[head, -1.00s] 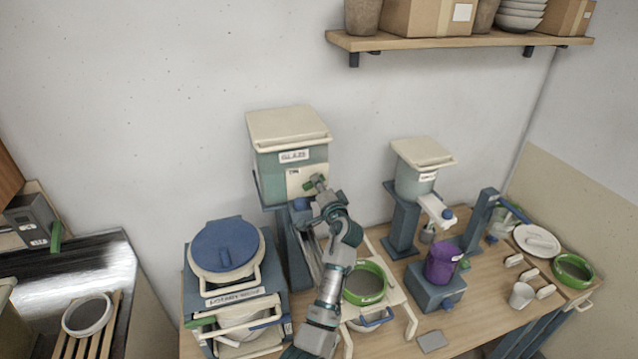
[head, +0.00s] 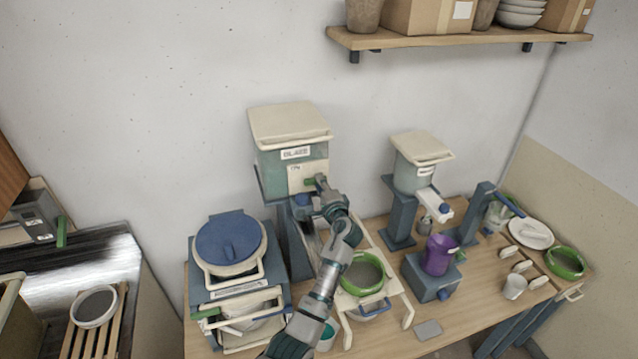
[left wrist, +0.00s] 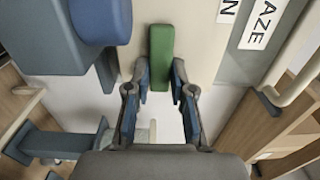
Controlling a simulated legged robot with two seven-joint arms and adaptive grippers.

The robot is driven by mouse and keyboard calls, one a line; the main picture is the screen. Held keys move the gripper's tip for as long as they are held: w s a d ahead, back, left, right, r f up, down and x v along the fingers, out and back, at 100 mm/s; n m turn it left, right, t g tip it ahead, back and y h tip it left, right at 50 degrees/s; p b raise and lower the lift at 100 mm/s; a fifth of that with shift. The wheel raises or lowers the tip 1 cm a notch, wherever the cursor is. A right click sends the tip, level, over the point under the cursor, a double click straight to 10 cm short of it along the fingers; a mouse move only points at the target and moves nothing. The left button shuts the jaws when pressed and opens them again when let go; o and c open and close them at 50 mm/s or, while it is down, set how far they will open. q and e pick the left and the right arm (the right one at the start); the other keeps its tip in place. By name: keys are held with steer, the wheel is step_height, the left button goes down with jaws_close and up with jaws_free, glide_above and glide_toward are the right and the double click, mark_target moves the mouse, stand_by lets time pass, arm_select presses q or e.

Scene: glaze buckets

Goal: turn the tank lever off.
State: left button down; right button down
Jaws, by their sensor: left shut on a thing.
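The glaze tank (head: 277,158) is a pale green box with a cream lid, mounted against the wall left of centre in the head view. Its short green lever (head: 309,182) sits low on the front, beside a small cream panel. In the left wrist view the green lever (left wrist: 160,45) points straight up between the fingers. My left gripper (head: 320,184) is at the lever, and in the left wrist view its fingertips (left wrist: 161,80) are shut around the lever's lower end. The gripper hides part of the lever in the head view. My right gripper is not in view.
A blue spout part (left wrist: 100,20) is close left of my fingers. A blue-lidded machine (head: 229,240) is at left; a purple bucket (head: 438,254) and smaller tank (head: 415,175) are at right.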

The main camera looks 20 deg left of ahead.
arm_select(q)
steer(key=shift+d+f, duration=0.25)
steer(key=shift+f, duration=0.2)
steer(key=c, duration=1.1)
jaws_free()
steer(key=shift+o, duration=0.5)
steer(key=shift+d+r, duration=0.2)
steer(key=shift+d, duration=0.15)
steer(key=v, duration=1.1)
steer(key=shift+s+d, duration=0.25)
steer(key=shift+d, duration=0.1)
steer(key=shift+a+f, duration=0.1)
steer(key=shift+a, duration=0.05)
